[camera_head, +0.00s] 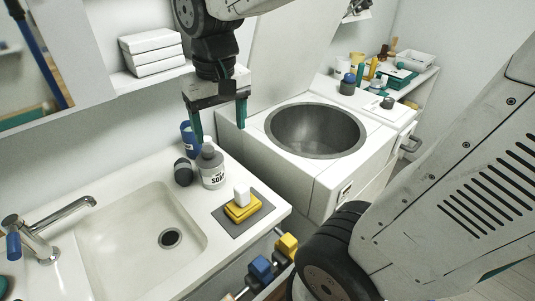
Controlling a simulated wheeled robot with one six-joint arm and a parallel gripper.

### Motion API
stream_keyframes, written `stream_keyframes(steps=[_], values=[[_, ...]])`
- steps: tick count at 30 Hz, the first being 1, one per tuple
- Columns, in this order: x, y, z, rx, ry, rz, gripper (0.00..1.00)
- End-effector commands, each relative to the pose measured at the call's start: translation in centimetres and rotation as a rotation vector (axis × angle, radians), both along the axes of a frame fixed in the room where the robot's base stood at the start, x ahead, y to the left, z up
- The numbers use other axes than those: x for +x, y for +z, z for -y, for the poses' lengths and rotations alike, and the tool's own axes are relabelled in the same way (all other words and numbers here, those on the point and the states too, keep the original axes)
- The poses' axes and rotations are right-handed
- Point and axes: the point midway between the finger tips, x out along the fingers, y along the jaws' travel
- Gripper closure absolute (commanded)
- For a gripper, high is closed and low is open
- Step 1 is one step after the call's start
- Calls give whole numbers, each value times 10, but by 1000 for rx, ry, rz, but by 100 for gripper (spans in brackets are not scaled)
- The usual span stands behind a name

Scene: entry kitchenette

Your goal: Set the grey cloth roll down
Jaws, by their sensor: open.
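A dark grey roll (183,172), which looks like the grey cloth roll, rests on the white counter (130,165) just left of the soap bottle (212,166). My gripper (219,128) points down, above the counter's back right area. Its two teal fingers are spread wide, with nothing held between them. In the picture it is above and to the right of the roll, apart from it. The left fingertip overlaps the view near a blue container (187,138) behind the soap bottle; I cannot tell whether they touch.
A sink basin (135,235) with a faucet (45,225) fills the left counter. A grey mat (262,210) carries a yellow sponge (240,209) and a white block. A round dark tub (315,130) is at right. A shelf with white stacked boxes (152,52) hangs behind.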

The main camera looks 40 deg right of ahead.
Motion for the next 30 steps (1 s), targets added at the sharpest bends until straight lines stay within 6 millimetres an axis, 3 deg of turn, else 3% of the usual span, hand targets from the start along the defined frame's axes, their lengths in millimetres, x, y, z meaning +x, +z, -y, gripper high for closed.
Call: stream_keyframes(steps=[1,6,10,15,20,23,26,30], values=[[-23,4,1,-1,20,14,28],[-84,2,5,-9,86,32,28],[-113,-4,6,-13,119,40,28],[-128,-8,8,-16,137,42,24],[-126,-8,8,-15,136,39,24],[-113,-6,7,-14,124,33,24],[-87,-3,4,-10,99,22,24],[-37,-5,2,-4,47,5,24]])
